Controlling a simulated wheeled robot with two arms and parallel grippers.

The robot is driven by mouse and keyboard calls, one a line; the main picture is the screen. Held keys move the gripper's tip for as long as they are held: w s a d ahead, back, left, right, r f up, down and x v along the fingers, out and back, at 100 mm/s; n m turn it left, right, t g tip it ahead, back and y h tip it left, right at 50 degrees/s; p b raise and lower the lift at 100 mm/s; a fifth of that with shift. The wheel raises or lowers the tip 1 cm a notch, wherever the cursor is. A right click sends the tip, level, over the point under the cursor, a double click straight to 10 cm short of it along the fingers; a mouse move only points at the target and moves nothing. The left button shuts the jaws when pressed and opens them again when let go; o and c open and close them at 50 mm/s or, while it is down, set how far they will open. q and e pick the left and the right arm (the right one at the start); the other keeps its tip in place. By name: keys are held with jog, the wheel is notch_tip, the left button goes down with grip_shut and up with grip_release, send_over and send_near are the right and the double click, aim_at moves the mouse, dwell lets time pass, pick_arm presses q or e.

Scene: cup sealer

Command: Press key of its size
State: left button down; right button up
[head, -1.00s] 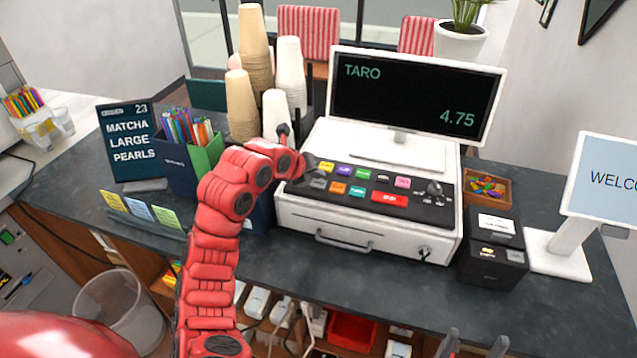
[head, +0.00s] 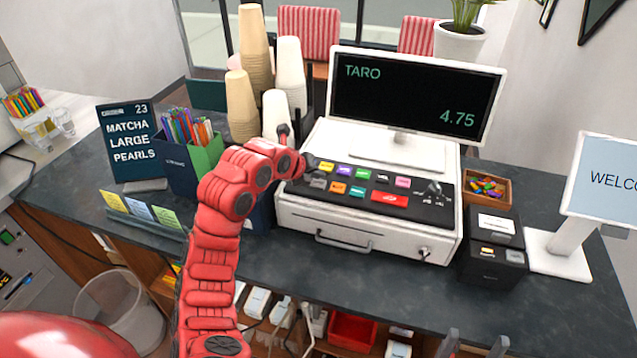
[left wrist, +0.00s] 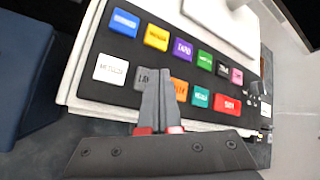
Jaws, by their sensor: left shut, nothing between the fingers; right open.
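The order sign (head: 130,140) on the left of the counter reads MATCHA, LARGE, PEARLS. The register screen (head: 415,95) shows TARO and 4.75. The key panel (head: 385,190) sits on the register below it. My left gripper (head: 309,165) is over the panel's left end, shut and empty. In the left wrist view its fingertips (left wrist: 161,72) partly cover the grey key (left wrist: 142,77), whose label starts with LA; contact cannot be told. The white key (left wrist: 110,69) is left of it and the orange key (left wrist: 179,88) right. My right gripper (head: 474,346) is open at the bottom edge.
Yellow, purple TARO and red keys lie near the fingers.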

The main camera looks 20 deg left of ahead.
aim_at(317, 186)
pick_arm(q)
jog(key=shift+f, duration=0.1)
dwell(0.3)
jog(key=shift+f+b, duration=0.35)
jog(key=shift+b, duration=0.6)
jog(key=shift+f+b, duration=0.4)
jog(key=shift+b, duration=0.3)
jog(key=shift+r, duration=0.15)
dwell(0.6)
jog(key=shift+r+b, duration=0.45)
jog(key=shift+r, duration=0.2)
jog(key=shift+r, duration=0.15)
jog(key=shift+r+b, duration=0.45)
jog(key=shift+r, duration=2)
